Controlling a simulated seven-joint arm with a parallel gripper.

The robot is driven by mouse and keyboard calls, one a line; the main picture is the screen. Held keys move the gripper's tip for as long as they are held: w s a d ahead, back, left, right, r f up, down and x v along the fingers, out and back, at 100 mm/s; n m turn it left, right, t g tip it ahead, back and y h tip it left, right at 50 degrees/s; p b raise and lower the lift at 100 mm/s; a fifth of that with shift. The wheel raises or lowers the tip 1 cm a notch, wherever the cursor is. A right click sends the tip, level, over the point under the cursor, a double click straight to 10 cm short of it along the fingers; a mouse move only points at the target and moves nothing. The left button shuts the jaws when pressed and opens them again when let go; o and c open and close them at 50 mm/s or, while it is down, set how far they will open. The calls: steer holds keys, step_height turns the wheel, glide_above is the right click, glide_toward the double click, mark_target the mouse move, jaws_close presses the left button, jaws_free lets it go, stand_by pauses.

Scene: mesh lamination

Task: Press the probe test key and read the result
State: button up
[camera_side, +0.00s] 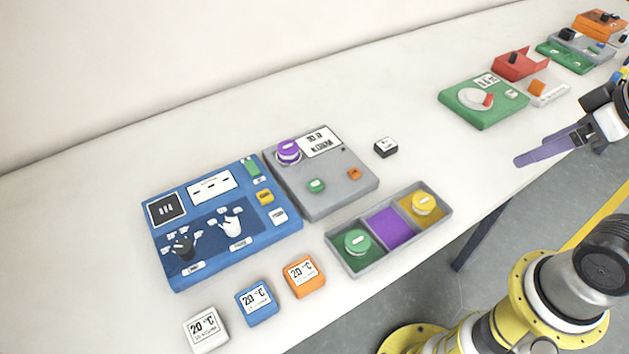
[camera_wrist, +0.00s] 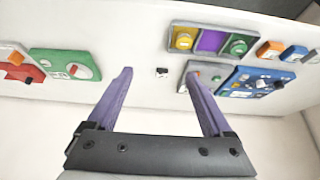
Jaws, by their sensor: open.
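A blue panel (camera_side: 222,247) on the left of the bench carries a dark display (camera_side: 167,208), a white label screen (camera_side: 211,187), a black knob (camera_side: 184,247) and a white knob (camera_side: 232,226). Along its right side are a green piece (camera_side: 253,168), a yellow key (camera_side: 265,196) and a white key (camera_side: 278,215); their lettering is too small to read, so I cannot tell which is the probe test key. The panel also shows in the wrist view (camera_wrist: 262,82). My gripper (camera_side: 545,149) is open and empty, far right of the panel; its purple fingers (camera_wrist: 158,74) stand apart.
A grey box (camera_side: 345,188) with a purple knob adjoins the panel. A tray (camera_side: 387,263) with green and yellow discs lies in front. White, blue and orange 20 °C blocks (camera_side: 256,301) stand near the front edge. A small black-sided block (camera_side: 386,147) stands alone. Green and red units (camera_side: 478,108) are further right.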

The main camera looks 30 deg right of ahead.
jaws_close()
stand_by(1.5)
